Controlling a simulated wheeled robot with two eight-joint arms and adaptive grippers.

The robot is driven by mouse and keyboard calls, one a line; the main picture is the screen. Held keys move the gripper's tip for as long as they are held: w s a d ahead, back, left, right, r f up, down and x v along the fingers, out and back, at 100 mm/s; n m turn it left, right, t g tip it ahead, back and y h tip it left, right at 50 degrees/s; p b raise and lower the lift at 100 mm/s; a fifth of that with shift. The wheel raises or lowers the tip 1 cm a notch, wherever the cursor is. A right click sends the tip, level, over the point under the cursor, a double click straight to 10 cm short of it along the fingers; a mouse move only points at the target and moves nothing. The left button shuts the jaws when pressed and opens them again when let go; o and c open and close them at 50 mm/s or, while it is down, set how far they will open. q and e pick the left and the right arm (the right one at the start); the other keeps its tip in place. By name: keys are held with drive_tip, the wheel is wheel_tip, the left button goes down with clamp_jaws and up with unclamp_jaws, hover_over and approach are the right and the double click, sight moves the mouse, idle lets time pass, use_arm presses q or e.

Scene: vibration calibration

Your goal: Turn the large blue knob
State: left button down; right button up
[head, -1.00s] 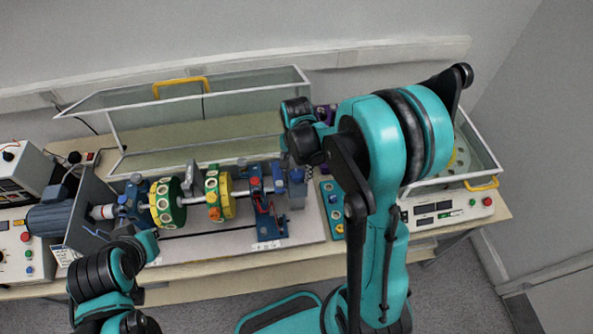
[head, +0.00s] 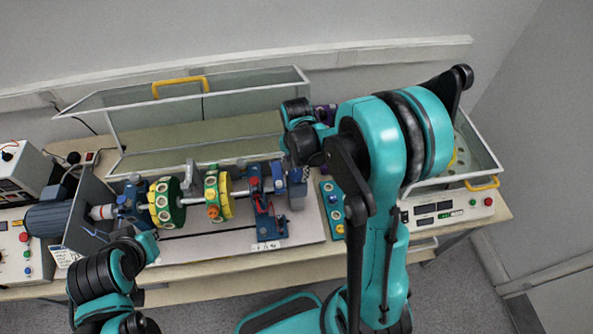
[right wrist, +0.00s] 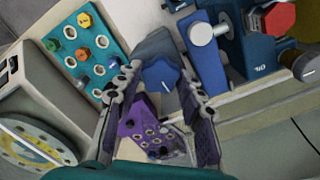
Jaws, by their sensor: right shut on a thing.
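The large blue knob (right wrist: 161,75) has a lobed rim and a white line, and sits on a grey-blue block (right wrist: 152,46) in the right wrist view. My right gripper (right wrist: 157,73) is shut on the knob, with one dark finger on each side. In the head view the block (head: 298,192) stands at the right end of the shaft rig; the knob is hidden there by my right arm. My left arm comes in at the lower left, but its gripper is not visible.
The shaft rig carries green and yellow discs (head: 168,204) and a blue motor (head: 47,219) at its left. A teal panel of coloured fittings (head: 333,208) is right of the block. A purple perforated block (right wrist: 148,126) shows between the fingers. A clear guard (head: 210,122) stands behind.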

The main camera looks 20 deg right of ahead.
sight(297, 173)
drive_tip(key=shift+n+b, duration=0.85)
drive_tip(key=shift+n, duration=1.65)
drive_tip(key=o, duration=1.2)
drive_tip(key=shift+c, duration=0.2)
drive_tip(key=shift+r, duration=0.1)
wheel_tip(297, 173, up, 12)
